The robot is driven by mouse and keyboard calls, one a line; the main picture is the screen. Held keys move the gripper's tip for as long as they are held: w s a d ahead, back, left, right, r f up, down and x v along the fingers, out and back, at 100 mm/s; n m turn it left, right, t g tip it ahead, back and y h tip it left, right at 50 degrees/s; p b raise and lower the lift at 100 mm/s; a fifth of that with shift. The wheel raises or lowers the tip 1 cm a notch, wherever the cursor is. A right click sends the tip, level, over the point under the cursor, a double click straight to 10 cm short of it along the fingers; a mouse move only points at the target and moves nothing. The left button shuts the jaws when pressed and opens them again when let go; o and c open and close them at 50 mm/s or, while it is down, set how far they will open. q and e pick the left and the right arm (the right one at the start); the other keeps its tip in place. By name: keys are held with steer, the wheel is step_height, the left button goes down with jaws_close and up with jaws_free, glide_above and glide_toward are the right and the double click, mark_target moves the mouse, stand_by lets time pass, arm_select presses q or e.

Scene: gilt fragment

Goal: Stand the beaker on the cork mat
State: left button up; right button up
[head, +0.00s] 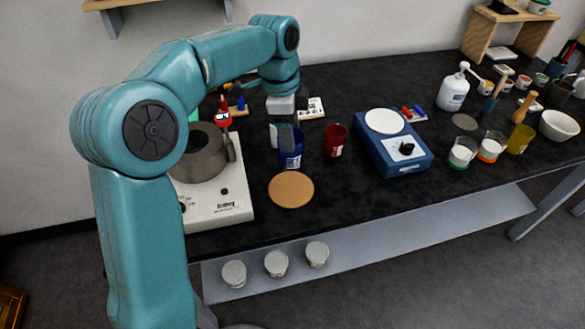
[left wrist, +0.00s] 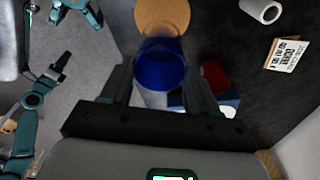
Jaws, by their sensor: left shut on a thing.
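The blue beaker (head: 291,155) is upright at the middle of the black bench, just behind the cork mat. It also shows in the left wrist view (left wrist: 161,66). My left gripper (head: 287,132) comes down from above and is shut on the beaker, its fingers on either side of it. I cannot tell whether the beaker's base touches the bench. The cork mat (head: 291,190) is a round tan disc near the bench's front edge, bare on top. Part of it shows in the left wrist view (left wrist: 163,12).
A red cup (head: 336,140) stands close to the right of the beaker. A blue device with a white round plate (head: 402,148) is further right. A white hotplate (head: 222,205) bearing a grey round vessel (head: 200,155) is left of the mat. Several glasses and bottles stand far right.

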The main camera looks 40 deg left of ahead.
mark_target(290, 163)
arm_select(q)
steer(key=f, duration=0.5)
steer(key=shift+a+f, duration=0.25)
steer(key=shift+f, duration=0.05)
steer(key=f, duration=0.4)
steer(key=shift+d, duration=0.2)
steer(key=shift+w+f, duration=0.1)
steer(key=shift+f, duration=0.35)
steer(key=shift+r, duration=0.1)
steer(key=o, duration=1.5)
steer(key=shift+f, duration=0.2)
steer(key=shift+r, duration=0.1)
